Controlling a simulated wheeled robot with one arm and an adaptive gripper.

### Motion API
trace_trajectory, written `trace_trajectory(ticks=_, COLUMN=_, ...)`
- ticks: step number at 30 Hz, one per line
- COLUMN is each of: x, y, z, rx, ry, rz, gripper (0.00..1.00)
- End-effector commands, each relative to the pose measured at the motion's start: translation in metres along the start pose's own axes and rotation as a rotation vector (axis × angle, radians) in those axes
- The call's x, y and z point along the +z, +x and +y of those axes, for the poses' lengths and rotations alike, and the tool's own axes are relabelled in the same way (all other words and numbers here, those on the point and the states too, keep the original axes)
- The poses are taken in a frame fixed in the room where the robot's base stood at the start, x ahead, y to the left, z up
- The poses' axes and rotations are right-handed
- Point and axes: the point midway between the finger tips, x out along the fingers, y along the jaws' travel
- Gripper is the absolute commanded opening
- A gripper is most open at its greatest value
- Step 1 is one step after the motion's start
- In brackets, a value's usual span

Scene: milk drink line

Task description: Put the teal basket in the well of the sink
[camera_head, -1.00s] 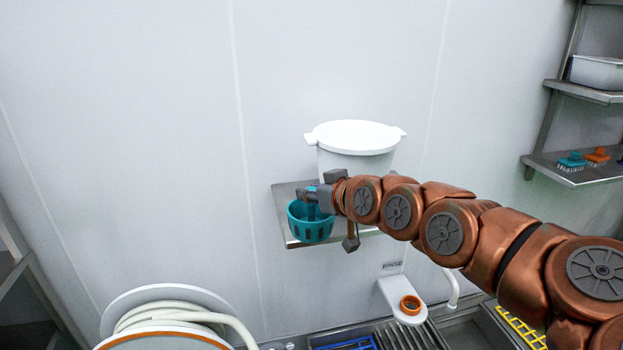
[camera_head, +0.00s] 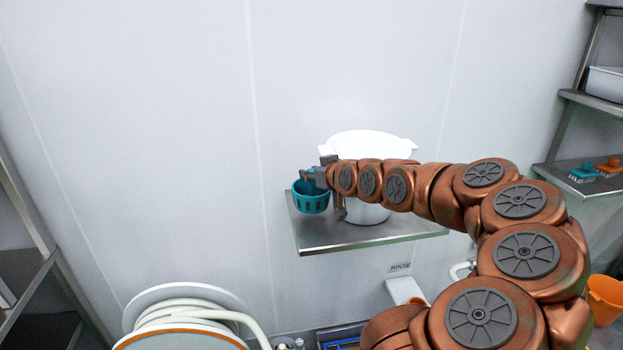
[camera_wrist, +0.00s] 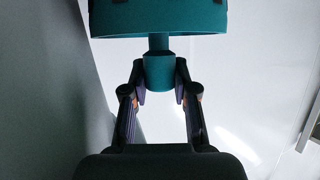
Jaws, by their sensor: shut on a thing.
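The teal basket (camera_head: 311,198) is a small round slotted basket in the head view, at the left end of the wall shelf. My gripper (camera_head: 311,179) is shut on it at its upper right side. In the wrist view, the fingers (camera_wrist: 160,80) close on a teal stub (camera_wrist: 159,71) below the basket's wide teal body (camera_wrist: 160,18). I cannot tell whether the basket is clear of the shelf. The sink (camera_head: 338,338) shows only as a sliver at the bottom edge, and my arm hides most of that area.
A white tub (camera_head: 366,145) stands on the steel shelf (camera_head: 330,242) behind my arm. A hose reel (camera_head: 185,310) is at the lower left. A RINSE fixture (camera_head: 404,289) is on the wall below the shelf. An orange bucket (camera_head: 606,298) stands at the far right.

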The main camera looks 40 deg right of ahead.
Motion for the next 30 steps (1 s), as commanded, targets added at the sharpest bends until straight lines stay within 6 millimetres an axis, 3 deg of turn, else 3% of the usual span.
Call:
trace_trajectory(ticks=8, x=0.002, y=0.007, z=0.003, rx=0.002, ry=-0.001, rz=-0.001, gripper=0.0)
trace_trajectory(ticks=19, x=0.03, y=0.018, z=0.002, rx=0.002, ry=0.0, rz=-0.001, gripper=0.0)
trace_trajectory(ticks=30, x=0.033, y=0.019, z=0.003, rx=0.004, ry=-0.001, rz=0.002, gripper=0.0)
